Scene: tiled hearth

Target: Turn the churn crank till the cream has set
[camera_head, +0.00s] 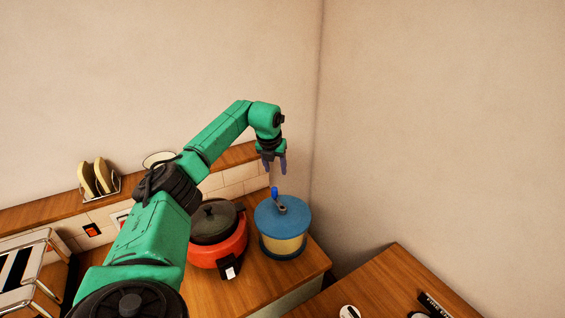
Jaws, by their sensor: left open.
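The churn (283,245) is a round tub with a blue lid and a pale yellow body, standing on the wooden counter near its right end. Its crank (280,206) is on top of the lid, a small grey arm with an upright blue handle (274,192). My left gripper (273,172) hangs above the crank, fingers pointing down, open and empty. In the picture its fingertips are a little above the handle, and I see no contact. The cream inside the churn is hidden by the lid. My right gripper is not in view.
A red cooker with a dark lid (213,224) stands close left of the churn. A rack with boards (97,180) sits on the back ledge (45,211). Walls meet behind the churn. A separate wooden surface (387,280) lies at the lower right, with small items.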

